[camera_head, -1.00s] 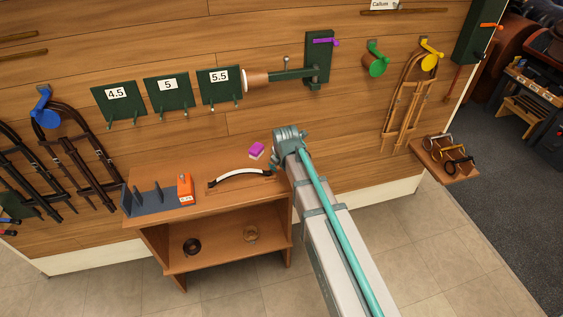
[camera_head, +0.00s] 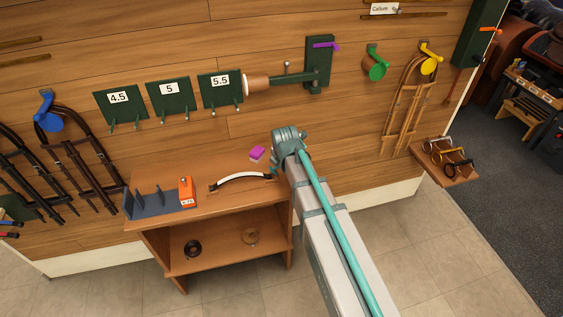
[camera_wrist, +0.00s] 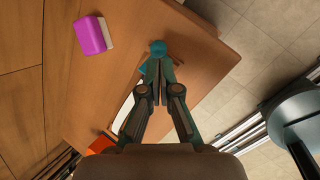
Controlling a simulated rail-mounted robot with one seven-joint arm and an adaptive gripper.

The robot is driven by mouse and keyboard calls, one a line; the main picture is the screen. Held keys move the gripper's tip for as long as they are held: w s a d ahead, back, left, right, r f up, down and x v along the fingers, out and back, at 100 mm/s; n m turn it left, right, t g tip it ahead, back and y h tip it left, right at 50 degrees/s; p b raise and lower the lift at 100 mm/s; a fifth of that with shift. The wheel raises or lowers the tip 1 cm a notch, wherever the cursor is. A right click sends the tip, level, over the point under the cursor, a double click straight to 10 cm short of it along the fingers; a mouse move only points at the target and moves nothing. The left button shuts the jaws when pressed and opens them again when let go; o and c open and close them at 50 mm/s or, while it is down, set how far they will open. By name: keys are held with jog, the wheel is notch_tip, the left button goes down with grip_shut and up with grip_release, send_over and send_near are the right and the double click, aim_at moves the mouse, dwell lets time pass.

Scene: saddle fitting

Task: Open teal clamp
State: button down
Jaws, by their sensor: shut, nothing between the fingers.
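The teal clamp shows in the wrist view as a teal rounded knob (camera_wrist: 158,47) with a bit of teal beside it, over the bench top near its edge. My gripper (camera_wrist: 159,68) is shut and empty, its fingertips right at the knob and overlapping it in the picture. I cannot tell whether they touch. The fingers hide much of the clamp. A white curved strip with dark ends (camera_head: 240,179) lies on the bench top; it also shows partly behind the fingers in the wrist view.
A purple-and-white block (camera_head: 257,153) lies on the wooden bench (camera_head: 217,212). An orange device (camera_head: 186,192) and a grey slotted rack (camera_head: 157,203) stand at its left. Green numbered plates (camera_head: 167,97) and a green wall bracket (camera_head: 319,63) hang above.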

jog(key=s+b+v, duration=0.1)
jog(key=b+v, duration=0.1)
jog(key=v, duration=1)
jog(key=shift+s+a+f, duration=0.2)
jog(key=shift+s+a, duration=0.05)
jog(key=shift+a, duration=0.5)
